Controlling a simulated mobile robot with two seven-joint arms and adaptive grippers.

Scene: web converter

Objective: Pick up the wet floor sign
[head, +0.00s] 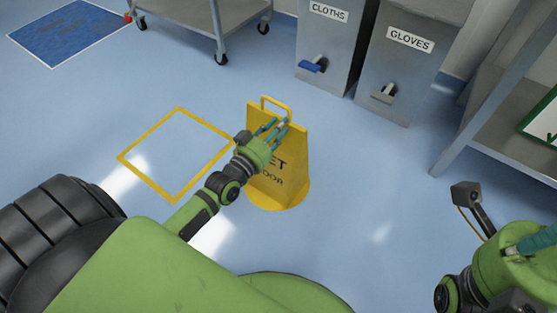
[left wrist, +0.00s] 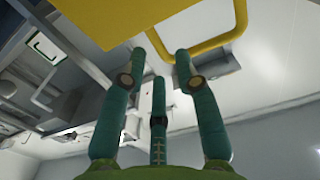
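The yellow wet floor sign (head: 293,160) stands upright on the blue floor, with a rounded yellow base at its foot and a loop handle (head: 276,101) on top. My left gripper (head: 279,126) is in front of the sign's upper part, just below the handle, and covers part of its lettering. In the left wrist view, the sign's panel (left wrist: 130,15) and handle (left wrist: 225,42) are just beyond the spread teal fingers (left wrist: 158,75). Nothing is between the fingers; I cannot tell whether they touch the sign. My right gripper (head: 528,242) is at the right edge, partly cut off.
A yellow floor outline (head: 150,188) lies left of the sign. Grey bins marked CLOTHS (head: 333,40) and GLOVES (head: 408,70) stand behind it. A wheeled cart (head: 200,12) is at the back, and a metal table (head: 510,130) is at right. Floor around the sign is clear.

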